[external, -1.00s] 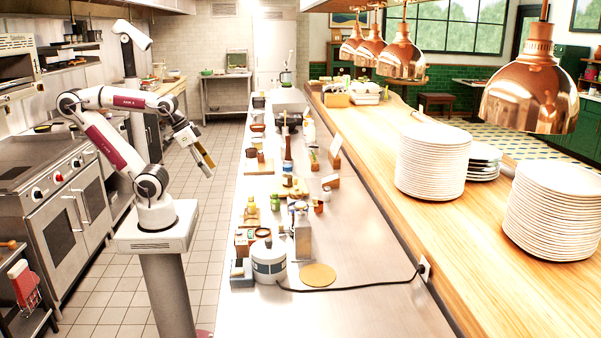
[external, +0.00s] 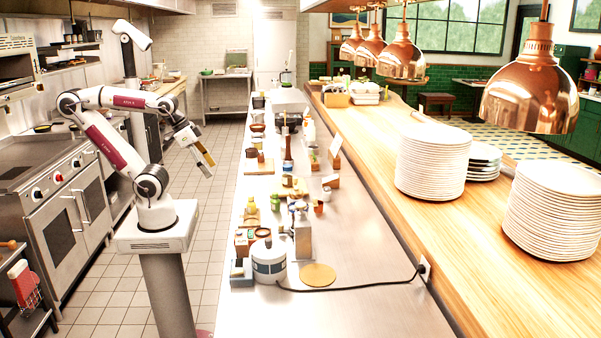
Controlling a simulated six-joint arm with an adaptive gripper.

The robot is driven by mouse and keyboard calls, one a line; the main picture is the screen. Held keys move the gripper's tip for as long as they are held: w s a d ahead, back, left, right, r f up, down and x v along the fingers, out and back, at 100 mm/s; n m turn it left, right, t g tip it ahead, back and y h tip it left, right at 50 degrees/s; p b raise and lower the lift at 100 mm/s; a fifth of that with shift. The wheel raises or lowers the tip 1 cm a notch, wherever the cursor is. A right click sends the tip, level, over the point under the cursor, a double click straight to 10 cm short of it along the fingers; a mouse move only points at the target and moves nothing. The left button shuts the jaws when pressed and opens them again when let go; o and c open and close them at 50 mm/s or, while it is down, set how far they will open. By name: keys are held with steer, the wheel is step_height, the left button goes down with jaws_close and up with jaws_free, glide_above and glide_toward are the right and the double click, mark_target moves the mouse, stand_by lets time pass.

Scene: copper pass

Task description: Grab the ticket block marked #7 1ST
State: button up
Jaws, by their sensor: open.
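My gripper (external: 207,168) hangs over the floor aisle to the left of the steel counter, pointing down and to the right. It is open and apart from everything on the counter. No marking #7 1ST can be read at this size, so I cannot tell which item is that ticket block. A small wooden block with a white card (external: 335,149) stands near the counter's right side, at mid-length. Another small brown block (external: 331,181) sits nearer, also on the right side.
The steel counter (external: 350,312) is crowded with small jars, bottles and boxes along its left and middle. A white pot (external: 268,262) with a black cord and a round tan board (external: 318,275) are at the near end. Plate stacks (external: 433,165) stand on the wooden shelf.

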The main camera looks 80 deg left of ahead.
steer(key=w+a+r+t+y, duration=0.1)
steer(key=w+a+r+t, duration=0.15)
steer(key=w+a, duration=0.7)
steer(key=w+a+r+t+y, duration=0.2)
steer(key=w+a+r, duration=0.25)
steer(key=w, duration=1.05)
steer(key=w+a+r+t+y, duration=0.1)
steer(key=w+a+r+t, duration=0.1)
steer(key=w+a, duration=0.75)
steer(key=w+a+f+m+t+h, duration=0.2)
steer(key=w+f+m+h, duration=0.15)
steer(key=w+f, duration=0.6)
steer(key=f+h, duration=0.2)
steer(key=f, duration=0.2)
steer(key=a+f+m+g+h, duration=0.1)
steer(key=f+h, duration=0.1)
steer(key=f, duration=0.2)
steer(key=a+f+m+g+h, duration=0.1)
steer(key=f+h, duration=0.1)
steer(key=f, duration=0.3)
steer(key=shift+h, duration=0.25)
steer(key=shift+s+d+f, duration=0.1)
steer(key=shift+s+f, duration=0.15)
steer(key=shift+f, duration=0.3)
steer(key=shift+w, duration=0.15)
